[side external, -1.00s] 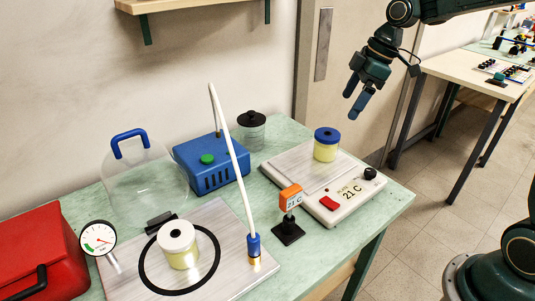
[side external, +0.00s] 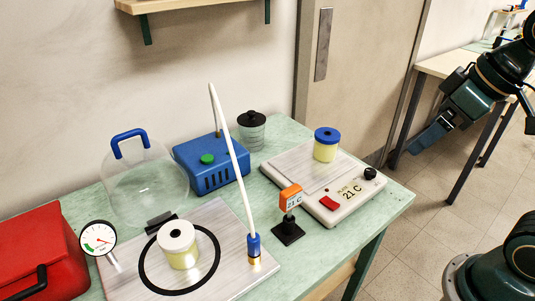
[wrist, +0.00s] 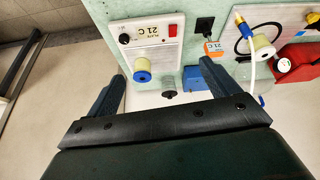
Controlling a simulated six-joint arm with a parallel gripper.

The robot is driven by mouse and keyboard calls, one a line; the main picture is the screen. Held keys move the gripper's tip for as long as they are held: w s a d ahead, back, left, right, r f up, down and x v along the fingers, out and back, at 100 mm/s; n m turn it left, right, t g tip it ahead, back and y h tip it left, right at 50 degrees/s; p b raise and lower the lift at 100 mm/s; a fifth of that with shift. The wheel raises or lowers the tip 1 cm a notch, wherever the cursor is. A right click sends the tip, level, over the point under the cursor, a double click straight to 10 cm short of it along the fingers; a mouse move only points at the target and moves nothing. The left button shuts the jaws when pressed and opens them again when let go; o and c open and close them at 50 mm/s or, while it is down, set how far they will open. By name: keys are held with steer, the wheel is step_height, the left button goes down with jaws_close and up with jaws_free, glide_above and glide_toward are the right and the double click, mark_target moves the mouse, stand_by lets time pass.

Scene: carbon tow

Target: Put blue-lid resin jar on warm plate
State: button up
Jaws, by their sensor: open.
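The blue-lid resin jar (side external: 326,145), pale yellow with a blue lid, stands upright on the metal top of the warm plate (side external: 299,172), near its far right corner. The plate is a white unit with a red switch, a black knob and a "21 C" label. The jar also shows in the wrist view (wrist: 142,70), on the plate (wrist: 145,33) above the left finger. My gripper (side external: 432,136) is right of the table, apart from the jar, with its fingers pointing left and down. In the wrist view my gripper (wrist: 162,80) is open and empty.
A white-lid jar (side external: 178,244) sits inside a black ring on a metal plate at front left. A clear dome (side external: 144,185), blue pump (side external: 211,163), white hose (side external: 230,150), orange display on a stand (side external: 290,205) and black-lid jar (side external: 251,130) share the table.

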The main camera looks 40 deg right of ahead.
steer(key=shift+m, duration=0.8)
steer(key=shift+s+d+f, duration=0.1)
steer(key=shift+s+f, duration=0.15)
steer(key=shift+s, duration=0.4)
steer(key=shift+s+f, duration=0.2)
steer(key=shift+s, duration=0.4)
steer(key=shift+s+d+f, duration=0.1)
steer(key=shift+s+f, duration=0.15)
steer(key=shift+s, duration=0.4)
